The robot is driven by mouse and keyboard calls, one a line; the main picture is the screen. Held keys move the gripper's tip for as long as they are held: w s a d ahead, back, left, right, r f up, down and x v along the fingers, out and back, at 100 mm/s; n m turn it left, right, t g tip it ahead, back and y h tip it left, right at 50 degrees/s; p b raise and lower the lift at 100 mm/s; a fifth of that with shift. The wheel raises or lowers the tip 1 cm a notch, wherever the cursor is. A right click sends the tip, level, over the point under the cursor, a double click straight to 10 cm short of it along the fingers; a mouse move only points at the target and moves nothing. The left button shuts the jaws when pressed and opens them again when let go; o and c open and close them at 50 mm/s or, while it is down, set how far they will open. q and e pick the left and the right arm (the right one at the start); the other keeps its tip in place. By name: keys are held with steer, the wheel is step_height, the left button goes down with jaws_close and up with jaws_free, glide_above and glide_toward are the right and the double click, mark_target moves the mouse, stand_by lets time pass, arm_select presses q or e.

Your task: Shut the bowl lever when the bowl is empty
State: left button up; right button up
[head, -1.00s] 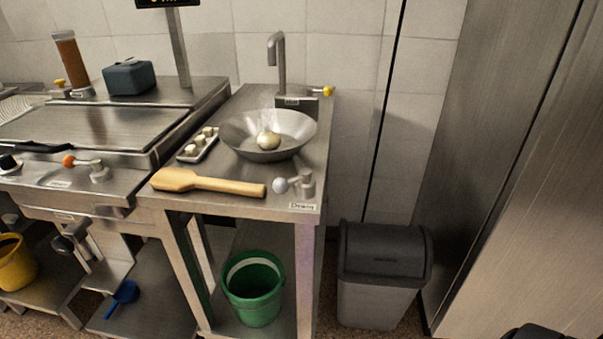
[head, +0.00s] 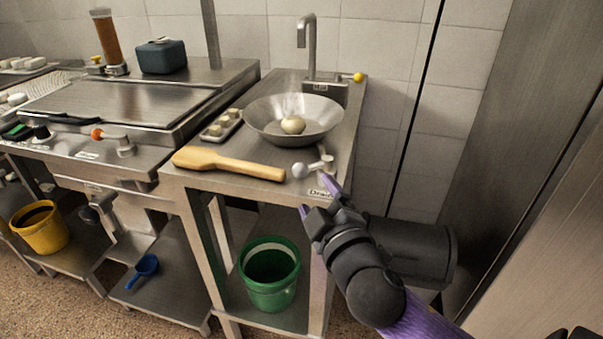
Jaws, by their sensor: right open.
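The metal bowl (head: 262,116) sits on the steel counter below the tap. A round pale lump (head: 292,125) lies in it, with faint steam above. The lever with a pale ball knob (head: 299,170) is at the counter's front right, its knob pointing left, beside a label reading "Drain". My right gripper (head: 317,196) is open and empty, with purple fingertips by the counter's front right corner, just below and right of the knob. It appears apart from the lever, though the depth is hard to judge. My left gripper is not in view.
A wooden paddle (head: 228,164) lies left of the knob, and a small tray of pale pieces (head: 221,125) behind it. The tap (head: 311,45) stands behind the bowl. A green bucket (head: 270,276) is on the lower shelf. A grey bin (head: 415,245) stands right of the counter, partly behind my arm.

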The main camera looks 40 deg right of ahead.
mark_target(304, 177)
steer(key=b+x, duration=0.1)
steer(key=x, duration=0.6)
steer(key=shift+w+f+b, duration=0.1)
steer(key=shift+f+b, duration=0.15)
steer(key=shift+b, duration=0.15)
steer(key=shift+w+d+r, duration=0.1)
steer(key=shift+w+d, duration=0.1)
steer(key=shift+w, duration=0.35)
steer(key=c, duration=0.5)
jaws_close()
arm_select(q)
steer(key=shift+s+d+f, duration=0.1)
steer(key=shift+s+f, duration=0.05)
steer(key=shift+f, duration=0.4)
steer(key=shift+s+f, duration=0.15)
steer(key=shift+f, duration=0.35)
